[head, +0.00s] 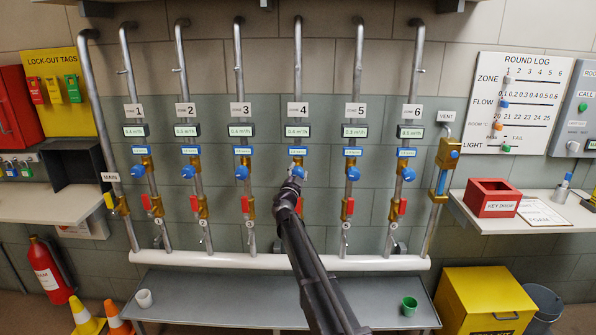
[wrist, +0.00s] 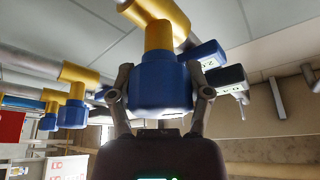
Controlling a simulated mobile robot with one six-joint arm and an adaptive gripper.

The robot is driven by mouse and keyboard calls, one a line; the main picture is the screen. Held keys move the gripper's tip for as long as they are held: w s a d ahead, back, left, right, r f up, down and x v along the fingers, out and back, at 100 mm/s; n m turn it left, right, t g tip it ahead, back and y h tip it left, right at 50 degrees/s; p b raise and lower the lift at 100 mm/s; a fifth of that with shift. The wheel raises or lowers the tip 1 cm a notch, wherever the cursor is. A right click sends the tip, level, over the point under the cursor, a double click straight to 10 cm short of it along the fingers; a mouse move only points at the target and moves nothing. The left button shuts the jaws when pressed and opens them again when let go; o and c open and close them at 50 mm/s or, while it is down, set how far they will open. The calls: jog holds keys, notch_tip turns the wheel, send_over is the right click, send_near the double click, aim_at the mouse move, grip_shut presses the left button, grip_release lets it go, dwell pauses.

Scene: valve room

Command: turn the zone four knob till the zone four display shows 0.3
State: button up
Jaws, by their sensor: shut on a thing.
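The zone four display (head: 297,131) is a small dark box with a pale screen below the "4" plate (head: 297,109). Its digits are too small to read surely. The zone four knob (head: 298,161) is blue, on a brass valve, and mostly hidden behind my arm in the head view. My gripper (head: 291,182) is at that knob. In the wrist view, the two fingers of my gripper (wrist: 160,98) are closed on the sides of the blue knob (wrist: 160,80), below its brass stem.
Blue knobs of zone three (head: 241,173) and zone five (head: 353,174) stand on either side, with red levers below. A white pipe (head: 200,258) runs low across the wall. A grey bench (head: 220,300) holds a white cup (head: 144,298) and a green cup (head: 409,306).

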jog(key=shift+m+h, duration=0.3)
jog(key=shift+m, duration=0.4)
jog(key=o, duration=1.2)
jog(key=shift+c, duration=0.2)
jog(key=shift+n, duration=0.3)
